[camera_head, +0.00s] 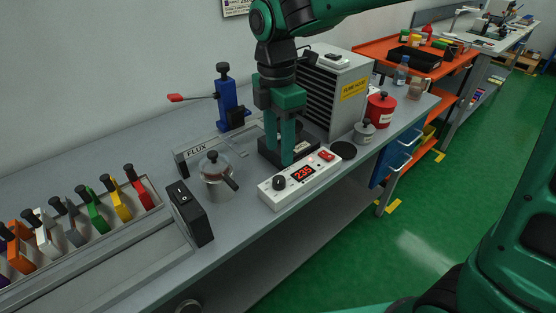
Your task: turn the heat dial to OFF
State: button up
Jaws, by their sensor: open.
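The white control box (300,186) stands at the bench's front edge, with a red display reading 235. The heat dial, a black knob (279,183), is on its left end, and a red switch (326,156) is on its right end. The dial's pointer mark is too small to read. My gripper (279,150) points down with green fingers, open and apart from the dial.
A grey fume filter unit (332,90) is behind. A black box switch (191,213), red pot (379,110) and small grey pot (364,131) also stand on the bench.

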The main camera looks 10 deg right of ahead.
jog(key=shift+r, duration=1.2)
jog(key=s+d+f+m, duration=0.1)
jog(key=s+d+m, duration=0.2)
jog(key=d+m, duration=0.65)
jog(key=s+d+m, duration=0.3)
jog(key=d+m, duration=0.2)
jog(key=d, duration=0.9)
jog(key=s+d+f+m, duration=0.2)
jog(key=s+d+m, duration=0.3)
jog(key=s+m, duration=0.2)
jog(key=s+d+f+m, duration=0.3)
jog(key=s+d+m, duration=0.3)
jog(key=s+m, duration=0.1)
jog(key=shift+s+d+f+t, duration=0.15)
jog(key=shift+s+t, duration=0.15)
jog(key=shift+s, duration=0.25)
jog(key=shift+m, duration=0.25)
